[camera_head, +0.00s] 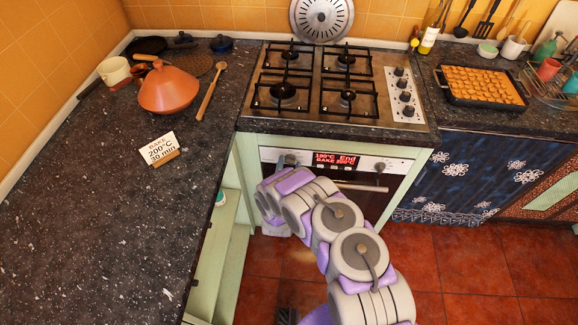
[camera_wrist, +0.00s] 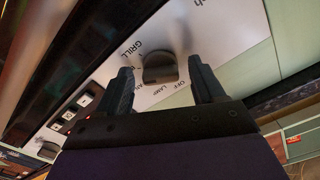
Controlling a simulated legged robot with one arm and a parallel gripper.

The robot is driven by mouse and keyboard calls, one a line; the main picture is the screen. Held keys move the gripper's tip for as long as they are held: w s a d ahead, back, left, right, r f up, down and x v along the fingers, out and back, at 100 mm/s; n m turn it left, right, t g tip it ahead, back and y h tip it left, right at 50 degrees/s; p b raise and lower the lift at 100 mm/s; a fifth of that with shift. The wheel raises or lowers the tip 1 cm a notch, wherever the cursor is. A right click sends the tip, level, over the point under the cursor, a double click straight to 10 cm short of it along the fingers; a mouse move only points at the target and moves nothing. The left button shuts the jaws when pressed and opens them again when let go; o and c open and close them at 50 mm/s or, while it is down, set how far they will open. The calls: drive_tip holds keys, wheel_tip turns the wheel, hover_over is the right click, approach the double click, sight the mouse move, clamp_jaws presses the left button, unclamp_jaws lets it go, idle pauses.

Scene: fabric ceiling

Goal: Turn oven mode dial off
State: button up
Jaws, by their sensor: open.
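The oven mode dial (camera_wrist: 160,68) is a dark knob on the light panel in the wrist view, with GRILL, LAMP and OFF printed around it. My gripper (camera_wrist: 160,66) is open, its two dark fingers on either side of the dial; I cannot tell whether they touch it. My arm reaches the panel's left end and mostly hides my gripper there. The dial's exact pointer setting is unclear.
A second dial (camera_head: 380,167) is at the panel's right, above the oven handle (camera_head: 361,187). The gas hob (camera_head: 318,112) is above the oven. On the left counter are a card (camera_head: 160,149), an orange tagine (camera_head: 168,92) and a wooden spoon (camera_head: 211,92). A baking tray (camera_head: 446,92) stands right.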

drive_tip(key=shift+c, duration=0.5)
drive_tip(key=c, duration=1)
drive_tip(key=shift+o, duration=0.2)
drive_tip(key=n+p, duration=0.1)
drive_tip(key=n, duration=0.4)
drive_tip(key=shift+n, duration=0.3)
drive_tip(key=n, duration=0.6)
drive_tip(key=shift+f, duration=0.1)
drive_tip(key=n, duration=0.6)
drive_tip(key=shift+s+a+n+b, duration=0.1)
drive_tip(key=shift+n+b, duration=0.2)
drive_tip(key=shift+n, duration=0.1)
drive_tip(key=n, duration=0.5)
drive_tip(key=shift+n, duration=0.4)
